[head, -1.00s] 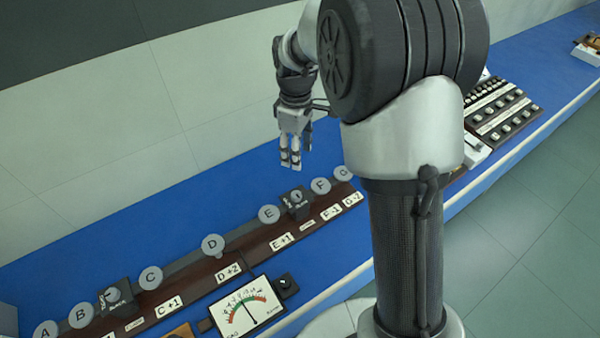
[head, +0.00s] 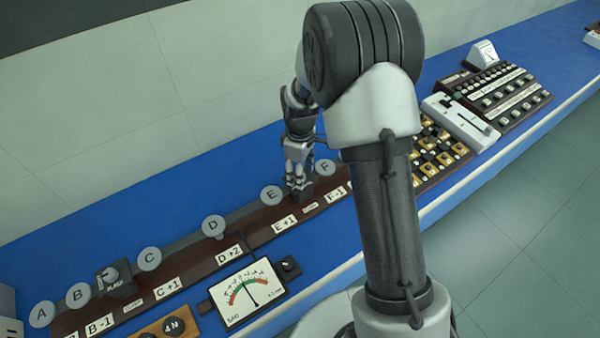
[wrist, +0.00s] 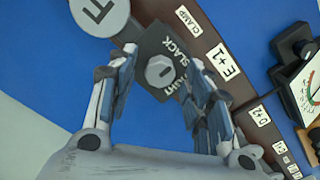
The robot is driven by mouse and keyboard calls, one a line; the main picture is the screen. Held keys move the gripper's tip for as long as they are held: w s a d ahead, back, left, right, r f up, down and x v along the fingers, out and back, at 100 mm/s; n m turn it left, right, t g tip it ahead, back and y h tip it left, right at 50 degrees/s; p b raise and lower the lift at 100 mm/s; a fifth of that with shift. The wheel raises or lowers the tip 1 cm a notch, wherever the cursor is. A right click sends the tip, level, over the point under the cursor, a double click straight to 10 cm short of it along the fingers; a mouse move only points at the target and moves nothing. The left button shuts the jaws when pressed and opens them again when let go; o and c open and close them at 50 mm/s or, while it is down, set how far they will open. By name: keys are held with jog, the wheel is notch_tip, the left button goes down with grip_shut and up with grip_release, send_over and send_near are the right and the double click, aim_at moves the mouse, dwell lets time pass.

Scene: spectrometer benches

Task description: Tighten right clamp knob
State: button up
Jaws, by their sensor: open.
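The right clamp is a dark block (wrist: 172,42) with "SLACK" and a partly covered second word on its face, in the wrist view. Its round grey knob (wrist: 160,71) sits on top; I cannot tell which word it points to. My gripper (wrist: 165,97) is open, with one finger on each side of the block and the knob between them in the picture. I cannot tell whether the fingers touch it. In the head view my gripper (head: 299,188) is lowered over the rail between discs E and F and hides most of the clamp.
Grey discs E (head: 271,195) and F (head: 324,168) flank the clamp closely. The left clamp (head: 115,285) stands between B and C. A dial meter (head: 248,293) lies in front of the rail. Switch panels (head: 505,93) are at the right. Blue bench behind the rail is clear.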

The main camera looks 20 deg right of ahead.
jog(key=shift+f, duration=0.15)
jog(key=shift+c, duration=0.2)
jog(key=c, duration=1)
jog(key=shift+c, duration=0.2)
jog(key=shift+m, duration=0.4)
jog(key=m, duration=0.3)
jog(key=shift+m+p, duration=0.3)
jog(key=m, duration=0.4)
jog(key=shift+m, duration=0.3)
jog(key=m, duration=0.4)
jog(key=shift+p, duration=0.4)
jog(key=shift+m, duration=2.5)
